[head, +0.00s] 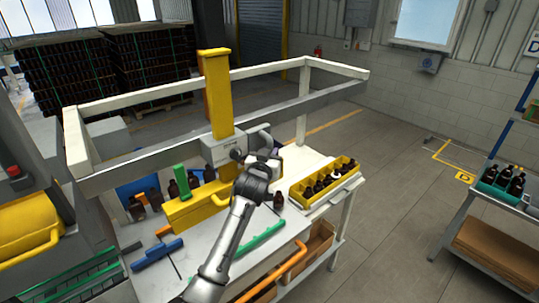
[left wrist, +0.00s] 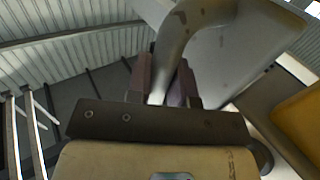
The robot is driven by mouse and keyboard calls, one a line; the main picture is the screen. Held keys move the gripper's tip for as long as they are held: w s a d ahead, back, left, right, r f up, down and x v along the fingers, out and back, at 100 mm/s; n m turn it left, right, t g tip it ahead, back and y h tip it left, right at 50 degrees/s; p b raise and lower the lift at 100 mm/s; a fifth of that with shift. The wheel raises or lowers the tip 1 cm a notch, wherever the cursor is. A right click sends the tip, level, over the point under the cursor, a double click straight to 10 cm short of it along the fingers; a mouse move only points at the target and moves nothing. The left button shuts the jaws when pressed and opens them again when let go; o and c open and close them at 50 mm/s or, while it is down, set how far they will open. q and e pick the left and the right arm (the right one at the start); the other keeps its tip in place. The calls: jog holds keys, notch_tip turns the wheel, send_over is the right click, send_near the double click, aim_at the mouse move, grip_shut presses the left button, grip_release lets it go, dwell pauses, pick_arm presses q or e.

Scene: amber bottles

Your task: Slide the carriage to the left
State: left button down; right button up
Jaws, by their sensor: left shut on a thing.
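The carriage is a yellow upright column (head: 217,95) with a grey block at its foot, seated on the grey rail (head: 150,166) of the white frame. It stands around the middle of the rail. My left gripper (head: 258,146) is at the right side of the carriage's grey block, and the arm partly hides that area. In the left wrist view, my left gripper (left wrist: 164,82) is shut on a grey curved handle (left wrist: 179,38), which passes between its two fingers. My right gripper does not show.
Below the rail, a white table holds a yellow block (head: 185,212), several amber bottles and a yellow crate (head: 298,197) of bottles at the right. A green bar (head: 258,238) and a blue tool (head: 157,253) lie in front. The rail left of the carriage looks clear.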

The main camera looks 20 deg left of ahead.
pick_arm(q)
jog(key=shift+r, duration=0.2)
jog(key=c, duration=1.4)
grip_release()
jog(key=shift+o, duration=0.5)
jog(key=shift+s+a, duration=0.15)
jog(key=shift+o, duration=1.3)
jog(key=shift+f, duration=0.1)
